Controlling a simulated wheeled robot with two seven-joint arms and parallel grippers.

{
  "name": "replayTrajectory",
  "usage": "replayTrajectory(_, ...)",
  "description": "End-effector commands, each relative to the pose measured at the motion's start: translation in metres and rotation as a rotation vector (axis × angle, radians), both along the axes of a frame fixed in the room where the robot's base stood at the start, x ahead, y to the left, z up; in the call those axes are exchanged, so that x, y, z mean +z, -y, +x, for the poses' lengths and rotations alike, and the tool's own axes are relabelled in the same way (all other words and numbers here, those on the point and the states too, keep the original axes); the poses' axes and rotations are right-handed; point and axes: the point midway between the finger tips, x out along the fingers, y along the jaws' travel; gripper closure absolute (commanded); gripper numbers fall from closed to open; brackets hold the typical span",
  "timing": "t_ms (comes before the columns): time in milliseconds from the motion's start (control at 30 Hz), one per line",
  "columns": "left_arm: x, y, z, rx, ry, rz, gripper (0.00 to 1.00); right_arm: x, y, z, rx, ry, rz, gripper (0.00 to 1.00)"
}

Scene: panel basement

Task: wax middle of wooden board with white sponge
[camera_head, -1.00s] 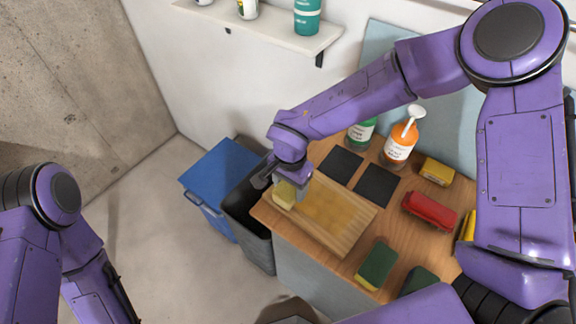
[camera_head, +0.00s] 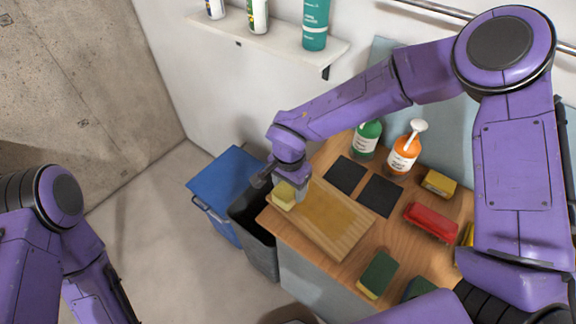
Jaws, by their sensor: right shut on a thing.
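The wooden board (camera_head: 348,240) lies flat on the wooden counter and has a darker, yellowish patch across its middle. My right gripper (camera_head: 288,183) is at the board's far left end, pointing down. It is shut on a pale yellowish-white sponge (camera_head: 284,197), held at the board's left edge; whether it touches the board I cannot tell. My left arm (camera_head: 60,210) is at the lower left, and its gripper is out of the picture.
Two dark square pads (camera_head: 380,196) lie behind the board. A green bottle (camera_head: 366,137) and an orange pump bottle (camera_head: 404,152) stand behind them. A red brush (camera_head: 431,222) and green-yellow sponges (camera_head: 378,274) lie to the right. A black bin (camera_head: 262,238) and blue bin (camera_head: 222,180) stand left of the counter.

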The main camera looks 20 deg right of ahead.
Motion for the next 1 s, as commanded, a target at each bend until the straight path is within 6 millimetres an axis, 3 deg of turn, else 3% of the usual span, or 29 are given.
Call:
replayTrajectory(33,0.01,0.0,0.0,0.0,0.0,0.0,0.2,0.01,0.0,0.0,0.0,0.001,0.001,0.66)
replayTrajectory(300,0.029,0.0,0.0,0.0,0.0,0.0,0.2,0.033,0.002,0.0,-0.006,0.001,0.002,0.66)
replayTrajectory(633,0.025,0.0,0.0,0.0,0.0,0.0,0.2,0.053,0.006,-0.001,-0.013,0.002,0.003,0.66)
replayTrajectory(1000,0.025,0.0,0.0,0.0,0.0,0.0,0.2,0.054,0.006,-0.001,-0.013,0.001,0.001,0.66)
